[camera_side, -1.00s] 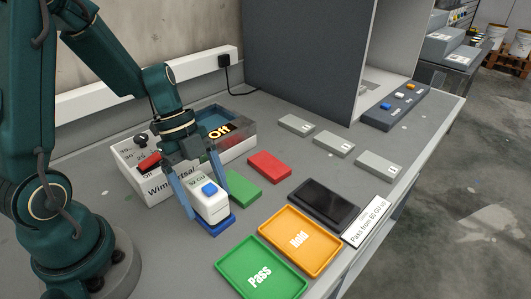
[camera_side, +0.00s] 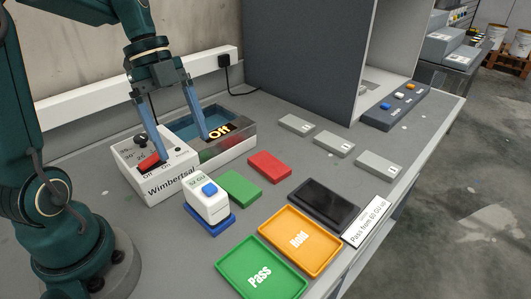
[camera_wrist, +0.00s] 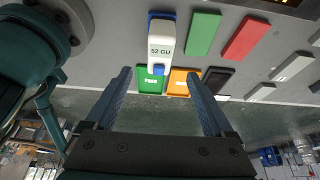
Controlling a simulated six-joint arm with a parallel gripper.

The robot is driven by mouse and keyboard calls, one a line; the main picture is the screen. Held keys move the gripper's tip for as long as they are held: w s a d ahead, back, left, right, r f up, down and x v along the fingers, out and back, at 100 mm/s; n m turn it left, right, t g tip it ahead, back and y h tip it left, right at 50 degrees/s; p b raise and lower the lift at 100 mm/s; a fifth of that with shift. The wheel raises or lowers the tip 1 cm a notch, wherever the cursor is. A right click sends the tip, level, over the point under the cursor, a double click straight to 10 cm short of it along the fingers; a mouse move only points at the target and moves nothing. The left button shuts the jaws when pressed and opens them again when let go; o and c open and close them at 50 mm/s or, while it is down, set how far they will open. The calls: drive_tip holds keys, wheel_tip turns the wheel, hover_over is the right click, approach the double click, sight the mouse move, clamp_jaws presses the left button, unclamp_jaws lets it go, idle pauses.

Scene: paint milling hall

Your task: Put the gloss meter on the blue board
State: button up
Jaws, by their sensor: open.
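The gloss meter (camera_side: 207,203) is a white block with a blue button and a small display reading 52 GU. It stands upright on the blue board (camera_side: 217,226), whose edges show around its base. In the wrist view the gloss meter (camera_wrist: 161,40) also sits on the blue board (camera_wrist: 152,14), and its display reads 52 GU. My gripper (camera_side: 181,139) is open and empty, raised above and behind the gloss meter, in front of the Wimbertsal unit in the side view. It is clear of the gloss meter.
The Wimbertsal unit (camera_side: 158,183) with a red switch stands behind the gloss meter. Green (camera_side: 240,186) and red (camera_side: 269,166) boards lie to the right. Grey blocks (camera_side: 334,143) lie further right.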

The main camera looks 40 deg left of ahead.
drive_tip(key=shift+s+d+r+n+y, duration=0.3)
drive_tip(key=shift+d+n, duration=0.1)
drive_tip(key=shift+n, duration=0.3)
drive_tip(key=s+d+n+t+y, duration=0.3)
drive_tip(key=s+d+n+t, duration=0.2)
drive_tip(key=n, duration=1.1)
drive_tip(key=shift+s+d+r+n+t+y, duration=0.15)
drive_tip(key=shift+r+n+t+y, duration=0.15)
drive_tip(key=shift+y, duration=0.1)
